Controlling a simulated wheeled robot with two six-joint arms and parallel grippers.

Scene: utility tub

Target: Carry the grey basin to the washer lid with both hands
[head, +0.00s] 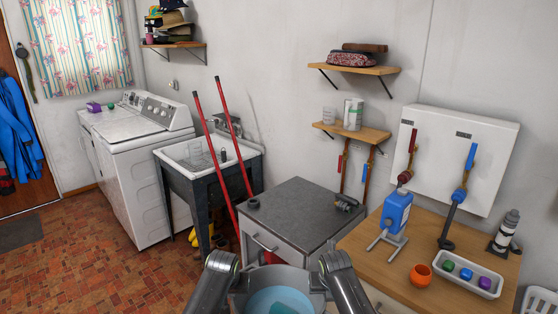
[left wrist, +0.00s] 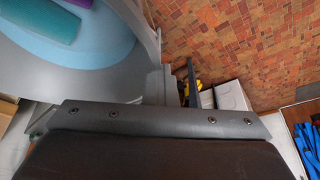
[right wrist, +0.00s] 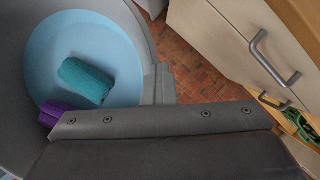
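The grey basin (head: 258,279) is at the bottom middle of the head view, between my two arms, with a pale blue inside. It holds a teal roll (right wrist: 85,82) and a purple one (right wrist: 52,112). My left gripper (head: 229,266) is shut on the basin's left side, and my right gripper (head: 329,266) is shut on its right side. The fingertips are partly hidden. Floor shows beside the basin in both wrist views, and it appears held up. The washer lid (head: 143,128) is the flat white top of the nearer machine at left, apart from the basin.
A utility tub (head: 190,157) on dark legs, with red-handled tools leaning on it, stands between the washer and a grey-topped cabinet (head: 293,208). A wooden counter (head: 390,262) with bottles and a tray is at right. The tiled floor (head: 110,240) at left is clear.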

